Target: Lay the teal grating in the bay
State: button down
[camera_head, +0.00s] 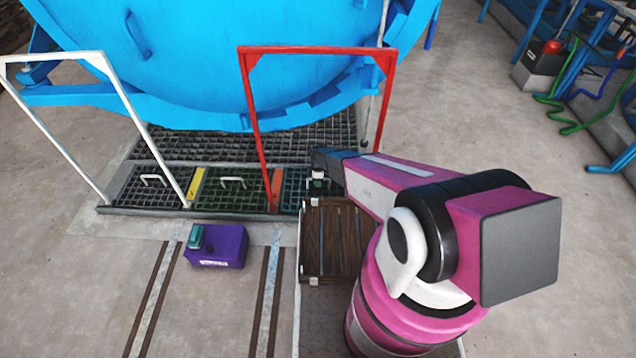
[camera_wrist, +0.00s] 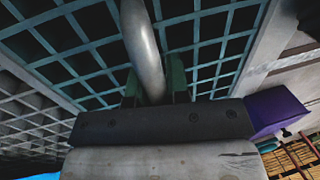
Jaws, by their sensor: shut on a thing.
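The teal grating (camera_head: 296,186) is a dark panel with teal bars at the right end of the front row of floor gratings. In the head view my arm and gripper (camera_head: 318,177) partly hide it. In the wrist view the teal grating (camera_wrist: 215,45) fills the upper middle, and its pale curved handle (camera_wrist: 146,45) runs between the green fingers of my gripper (camera_wrist: 155,82). The gripper is shut on this handle. The grating looks roughly level with the row; I cannot tell whether it rests in the bay or is slightly raised. The bay's floor is hidden.
A red frame (camera_head: 318,50) and a white frame (camera_head: 135,120) stand over the row. A green grating (camera_head: 225,196) lies left of an orange strip (camera_head: 277,185). A purple box (camera_head: 226,250) and a brown slatted crate (camera_head: 336,262) stand in front. The blue vessel (camera_head: 230,60) is behind.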

jog(key=shift+f, duration=0.6)
jog(key=c, duration=1)
grip_release()
jog(key=shift+f, duration=0.1)
jog(key=r, duration=0.3)
jog(key=w+r, duration=0.1)
jog(key=r, duration=0.3)
jog(key=w+r, duration=0.1)
jog(key=r, duration=0.2)
jog(key=shift+r, duration=0.4)
